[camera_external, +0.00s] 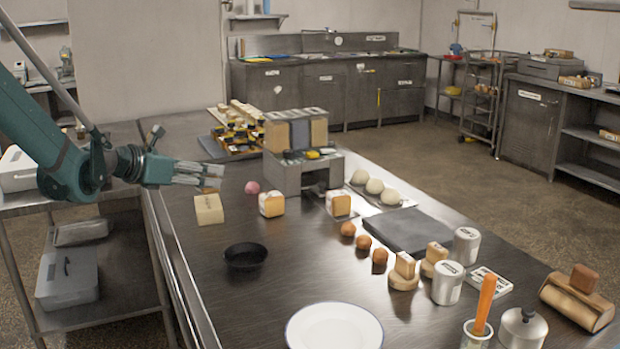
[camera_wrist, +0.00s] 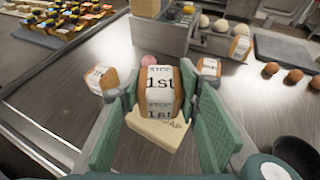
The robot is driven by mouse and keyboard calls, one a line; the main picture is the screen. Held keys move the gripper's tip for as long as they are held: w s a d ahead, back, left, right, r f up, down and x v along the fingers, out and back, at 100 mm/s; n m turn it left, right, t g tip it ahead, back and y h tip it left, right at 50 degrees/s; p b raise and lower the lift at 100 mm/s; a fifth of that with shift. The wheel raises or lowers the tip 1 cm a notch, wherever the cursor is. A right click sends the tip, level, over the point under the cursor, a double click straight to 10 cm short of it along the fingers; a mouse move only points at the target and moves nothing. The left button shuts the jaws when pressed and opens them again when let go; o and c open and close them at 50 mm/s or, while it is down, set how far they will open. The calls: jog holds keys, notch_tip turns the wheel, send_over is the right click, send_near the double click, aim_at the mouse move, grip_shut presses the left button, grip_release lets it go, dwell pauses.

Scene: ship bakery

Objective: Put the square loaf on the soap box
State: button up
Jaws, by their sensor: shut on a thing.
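My gripper (camera_external: 205,174) is above the near left of the steel table in the external view. In the wrist view its fingers (camera_wrist: 160,85) are shut on the square loaf (camera_wrist: 160,92), a brown-sided loaf with a white band marked "1st". The loaf is hard to make out in the external view. The soap box (camera_external: 209,208), a cream block, lies on the table below my gripper. In the wrist view the soap box (camera_wrist: 158,134) shows under the held loaf, which hides part of it. Whether they touch is unclear.
Other banded loaves (camera_external: 271,204) (camera_external: 338,205) stand to the right, near a pink ball (camera_external: 252,187) and a grey stand (camera_external: 285,178). A black bowl (camera_external: 245,256) and a white plate (camera_external: 333,327) are nearer. Bare table lies around the bowl.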

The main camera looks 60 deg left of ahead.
jog(key=shift+f+b, duration=0.6)
jog(key=shift+f, duration=1.3)
jog(key=shift+f, duration=0.15)
jog(key=o, duration=0.9)
jog(key=shift+r, duration=0.25)
jog(key=p+v, duration=0.2)
jog(key=v, duration=1)
jog(key=shift+p, duration=0.35)
jog(key=shift+d, duration=0.1)
